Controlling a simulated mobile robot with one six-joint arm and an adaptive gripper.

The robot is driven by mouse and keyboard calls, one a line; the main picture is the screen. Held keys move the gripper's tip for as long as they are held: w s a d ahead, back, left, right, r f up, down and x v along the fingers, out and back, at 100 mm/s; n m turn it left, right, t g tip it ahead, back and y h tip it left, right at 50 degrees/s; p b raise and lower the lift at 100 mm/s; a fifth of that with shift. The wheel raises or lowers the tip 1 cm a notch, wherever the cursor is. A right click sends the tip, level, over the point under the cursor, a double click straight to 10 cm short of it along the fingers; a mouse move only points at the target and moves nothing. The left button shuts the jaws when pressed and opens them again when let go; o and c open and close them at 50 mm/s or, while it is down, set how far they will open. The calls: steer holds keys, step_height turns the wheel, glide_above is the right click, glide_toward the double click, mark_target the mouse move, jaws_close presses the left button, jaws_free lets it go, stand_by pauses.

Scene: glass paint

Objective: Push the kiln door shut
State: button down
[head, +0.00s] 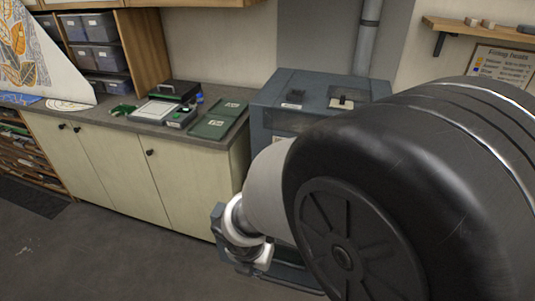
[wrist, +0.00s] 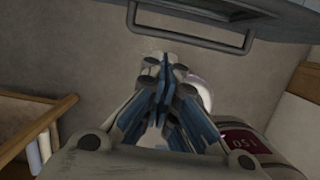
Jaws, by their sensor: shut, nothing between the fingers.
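The kiln (head: 300,88) is a blue-grey box at the end of the counter in the head view. My arm covers most of its front. A blue-grey panel edge (head: 217,221) shows low beside my arm; I cannot tell whether it is the door. In the wrist view, a grey panel (wrist: 215,10) with a bar handle (wrist: 192,42) crosses the top; it looks like the kiln door. My gripper (wrist: 164,65) is shut and empty, with its tips just below the handle in the picture. I cannot tell whether they touch. The head view hides my fingers.
A flue pipe (head: 367,40) rises behind the kiln. A wall shelf (head: 480,30) is at right. The floor (head: 110,250) in front of the cabinets is clear.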

steer(key=w+f+b, duration=0.1)
steer(key=f, duration=0.2)
steer(key=w+d+f+b, duration=0.1)
steer(key=w+f+b, duration=0.1)
steer(key=f, duration=0.1)
steer(key=w+f+b, duration=0.2)
steer(key=f, duration=0.2)
steer(key=shift+w+d, duration=0.25)
steer(key=shift+d, duration=0.1)
steer(key=shift+w+d, duration=0.1)
steer(key=shift+w, duration=0.25)
